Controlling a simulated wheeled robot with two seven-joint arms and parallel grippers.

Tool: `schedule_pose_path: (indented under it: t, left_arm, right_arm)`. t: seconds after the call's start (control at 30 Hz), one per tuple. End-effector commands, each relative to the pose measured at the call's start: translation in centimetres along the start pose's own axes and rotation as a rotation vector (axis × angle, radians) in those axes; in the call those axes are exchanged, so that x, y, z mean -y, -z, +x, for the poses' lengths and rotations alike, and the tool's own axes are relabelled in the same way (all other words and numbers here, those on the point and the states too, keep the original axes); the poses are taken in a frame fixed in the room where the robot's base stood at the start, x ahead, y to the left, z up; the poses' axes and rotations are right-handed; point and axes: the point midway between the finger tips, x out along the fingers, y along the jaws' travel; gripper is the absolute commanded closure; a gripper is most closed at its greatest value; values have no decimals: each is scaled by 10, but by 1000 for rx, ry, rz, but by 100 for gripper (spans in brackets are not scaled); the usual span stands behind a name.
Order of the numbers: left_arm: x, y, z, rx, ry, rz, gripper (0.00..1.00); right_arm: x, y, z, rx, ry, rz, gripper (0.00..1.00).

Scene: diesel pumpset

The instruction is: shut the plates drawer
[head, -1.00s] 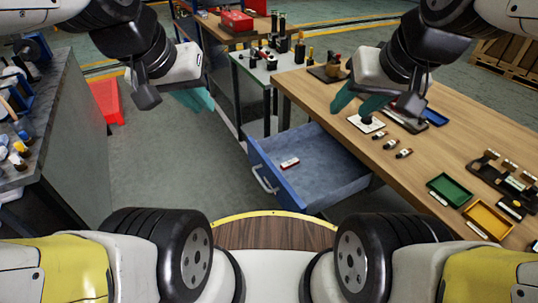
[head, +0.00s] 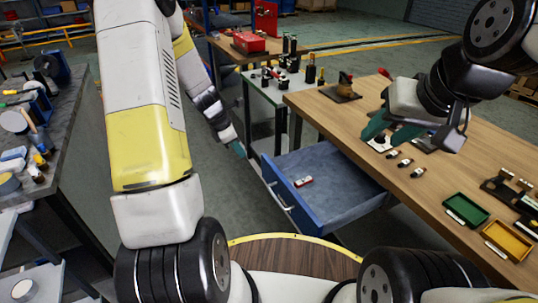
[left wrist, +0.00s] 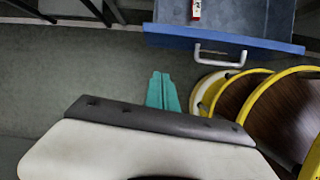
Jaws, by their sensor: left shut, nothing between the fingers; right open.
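The blue plates drawer (head: 340,178) stands pulled out from under the wooden workbench. A small red and white item (head: 303,182) lies in it. Its pale bar handle (head: 280,196) is on the front panel and shows clearly in the left wrist view (left wrist: 220,58). My left gripper (head: 239,150) is shut and empty, to the left of the drawer front and apart from it. In the left wrist view its teal fingers (left wrist: 162,92) are below and left of the handle. My right gripper (head: 385,130) is open above the workbench top and holds nothing.
The wooden workbench (head: 440,172) carries a green tray (head: 466,211), a yellow tray (head: 507,240) and several small parts. A cluttered bench (head: 65,150) is at the left.

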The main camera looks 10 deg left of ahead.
Motion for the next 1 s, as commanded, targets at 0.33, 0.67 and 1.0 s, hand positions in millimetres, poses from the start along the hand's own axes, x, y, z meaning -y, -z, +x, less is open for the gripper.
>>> schedule_pose_path:
  t: [0.33, 0.67, 1.0]
  left_arm:
    - [-4, 16, 43, -9, 15, -138, 100]
    - [-3, 16, 111, -9, 17, -135, 100]
    - [-8, -16, 139, -8, 12, -130, 100]
  right_arm:
    - [0, 0, 0, 0, 0, 0, 57]
    - [0, 0, 0, 0, 0, 0, 57]
    - [0, 0, 0, 0, 0, 0, 57]
